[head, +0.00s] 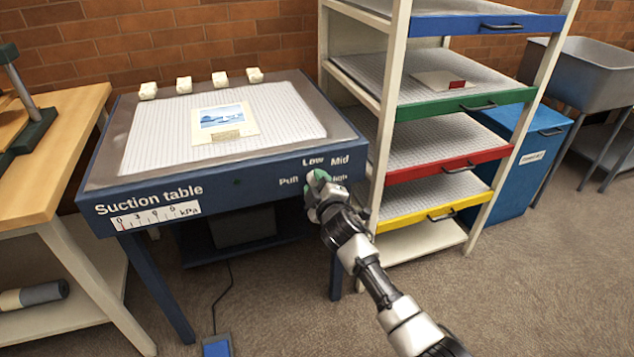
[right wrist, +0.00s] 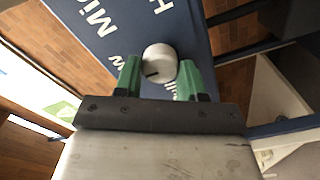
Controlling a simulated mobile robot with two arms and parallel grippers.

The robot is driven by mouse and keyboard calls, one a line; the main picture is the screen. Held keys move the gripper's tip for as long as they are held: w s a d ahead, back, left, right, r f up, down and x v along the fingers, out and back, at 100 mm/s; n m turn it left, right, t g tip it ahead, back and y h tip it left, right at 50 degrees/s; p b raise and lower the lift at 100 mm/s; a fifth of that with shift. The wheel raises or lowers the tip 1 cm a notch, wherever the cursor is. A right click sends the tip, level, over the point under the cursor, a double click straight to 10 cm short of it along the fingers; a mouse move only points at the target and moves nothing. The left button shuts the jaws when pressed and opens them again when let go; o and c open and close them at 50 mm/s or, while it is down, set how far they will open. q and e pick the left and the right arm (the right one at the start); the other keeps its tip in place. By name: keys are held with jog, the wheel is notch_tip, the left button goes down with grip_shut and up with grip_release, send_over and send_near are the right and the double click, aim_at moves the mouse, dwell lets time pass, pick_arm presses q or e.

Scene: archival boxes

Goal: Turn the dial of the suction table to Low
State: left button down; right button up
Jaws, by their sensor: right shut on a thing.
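The suction table (head: 225,185) is blue with a pale gridded top, and its front panel carries Low, Mid, High and a partly covered label. My right gripper (head: 318,185) is at the right end of this panel, hiding the dial in the head view. In the right wrist view the dial (right wrist: 159,60) is a round pale knob with a dark mark. The green fingers of my right gripper (right wrist: 159,77) are shut on it, one on each side. My left gripper is out of view.
A picture sheet (head: 222,123) lies on the suction table, with several small white blocks behind it. A shelf rack (head: 395,130) with coloured fronts stands close to the right of my right gripper. A wooden bench (head: 60,130) is at the left. A pedal (head: 217,346) lies on the floor.

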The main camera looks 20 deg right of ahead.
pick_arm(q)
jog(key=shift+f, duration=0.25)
pick_arm(e)
jog(key=shift+n, duration=0.3)
jog(key=o, duration=0.9)
jog(key=shift+o, duration=0.2)
jog(key=shift+s, duration=0.2)
pick_arm(q)
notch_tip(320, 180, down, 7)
jog(key=p, duration=0.2)
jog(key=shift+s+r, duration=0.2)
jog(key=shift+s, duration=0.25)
pick_arm(e)
jog(key=s, duration=1)
jog(key=shift+s+d, duration=0.15)
jog(key=shift+s, duration=0.05)
